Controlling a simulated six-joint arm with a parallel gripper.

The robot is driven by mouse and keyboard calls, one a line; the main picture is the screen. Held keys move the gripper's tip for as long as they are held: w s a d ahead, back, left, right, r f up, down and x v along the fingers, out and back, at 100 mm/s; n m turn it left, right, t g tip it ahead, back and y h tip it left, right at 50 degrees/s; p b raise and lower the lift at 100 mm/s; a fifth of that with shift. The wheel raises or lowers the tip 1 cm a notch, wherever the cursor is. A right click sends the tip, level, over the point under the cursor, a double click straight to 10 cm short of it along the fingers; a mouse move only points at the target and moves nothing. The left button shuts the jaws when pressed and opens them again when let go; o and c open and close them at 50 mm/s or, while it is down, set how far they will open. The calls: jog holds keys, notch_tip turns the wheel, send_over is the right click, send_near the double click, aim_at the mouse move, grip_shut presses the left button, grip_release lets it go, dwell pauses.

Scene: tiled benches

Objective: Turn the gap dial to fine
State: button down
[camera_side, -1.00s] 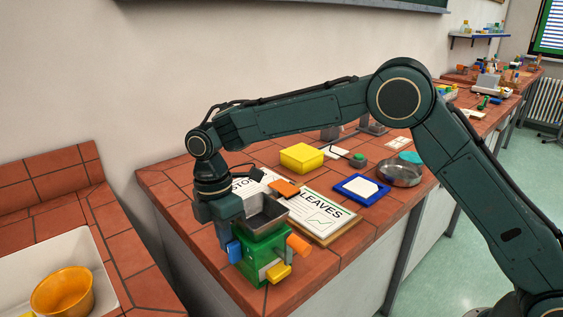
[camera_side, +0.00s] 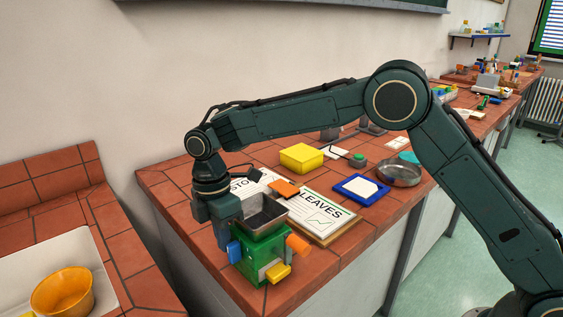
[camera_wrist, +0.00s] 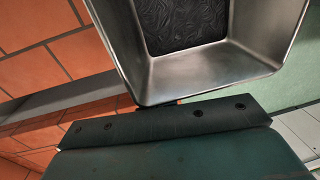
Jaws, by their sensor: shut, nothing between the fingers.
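A green machine (camera_side: 258,262) with an open metal hopper (camera_side: 262,214) on top stands near the bench's front left corner. A blue part (camera_side: 234,252) sticks out on its left, an orange cylinder (camera_side: 297,245) on its right and a yellow part (camera_side: 278,272) low at its front. I cannot tell which is the gap dial; no fine mark is readable. My gripper (camera_side: 224,238) points down at the machine's left side, close to the blue part, shut and empty. Whether it touches is unclear. The wrist view shows the hopper (camera_wrist: 205,75) with dark contents; the fingertips are hidden there.
Printed sheets (camera_side: 320,212), an orange block (camera_side: 285,188), a yellow box (camera_side: 301,157), a blue-framed tray (camera_side: 342,185) and a round metal dish (camera_side: 399,179) lie behind and right of the machine. An orange bowl (camera_side: 62,293) sits in a sink at left.

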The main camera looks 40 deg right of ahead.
jog(key=shift+s+d+f, duration=0.15)
jog(key=shift+s+f, duration=0.1)
jog(key=shift+f, duration=0.2)
jog(key=shift+s+r, duration=0.15)
jog(key=shift+s, duration=0.45)
jog(key=shift+r, duration=0.1)
notch_tip(320, 180, up, 8)
jog(key=w, duration=0.1)
jog(key=shift+w+r, duration=0.25)
jog(key=shift+w, duration=0.1)
jog(key=shift+r+m, duration=0.1)
jog(key=shift+m, duration=0.2)
notch_tip(320, 180, up, 8)
jog(key=s+m+t, duration=0.2)
jog(key=m+t, duration=0.1)
jog(key=m, duration=1.4)
jog(key=shift+f, duration=0.2)
